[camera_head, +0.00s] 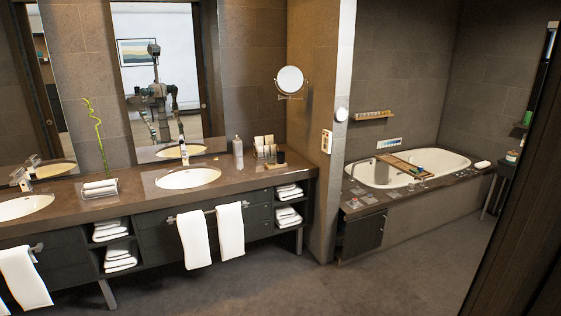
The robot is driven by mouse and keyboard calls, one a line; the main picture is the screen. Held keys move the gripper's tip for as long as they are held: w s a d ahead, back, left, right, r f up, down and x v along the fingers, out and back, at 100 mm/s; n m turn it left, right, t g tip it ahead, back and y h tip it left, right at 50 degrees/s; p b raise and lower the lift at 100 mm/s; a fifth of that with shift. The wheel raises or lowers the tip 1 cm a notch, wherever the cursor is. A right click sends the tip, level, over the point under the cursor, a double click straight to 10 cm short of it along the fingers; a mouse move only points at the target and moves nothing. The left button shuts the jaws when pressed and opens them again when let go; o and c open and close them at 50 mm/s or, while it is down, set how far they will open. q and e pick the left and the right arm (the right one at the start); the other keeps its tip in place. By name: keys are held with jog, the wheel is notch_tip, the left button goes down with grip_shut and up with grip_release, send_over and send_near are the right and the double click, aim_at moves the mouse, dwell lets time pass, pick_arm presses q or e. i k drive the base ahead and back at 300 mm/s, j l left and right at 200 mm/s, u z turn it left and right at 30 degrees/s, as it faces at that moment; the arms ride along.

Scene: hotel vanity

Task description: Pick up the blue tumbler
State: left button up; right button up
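I cannot make out a blue tumbler for certain. Small blue and green items (417,170) sit at the right end of the wooden bath tray (396,161) across the tub, too small to identify. On the vanity counter (125,205), a grey bottle (238,153) stands right of the right-hand basin (188,178). Beside it are a rack of small items (264,147) and a small dark object (281,157). Neither of my grippers is in direct view. My body shows only as a small reflection in the mirror, where I cannot read the grippers.
White towels (194,240) hang on the vanity front, with folded towels (120,253) on its open shelves. The bathtub (455,160) stands at the right behind a partition wall (313,110). A dark panel (515,190) edges the right. The floor (360,285) in front is clear.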

aim_at(281, 158)
jog(key=i+j+u, duration=0.2)
jog(key=i, duration=1)
jog(key=i+l+z, duration=0.15)
jog(key=i+z, duration=0.2)
jog(key=i, duration=0.35)
jog(key=i+z, duration=0.4)
jog(key=i, duration=0.25)
jog(key=i+j+z, duration=0.35)
jog(key=i, duration=0.35)
jog(key=l, duration=0.1)
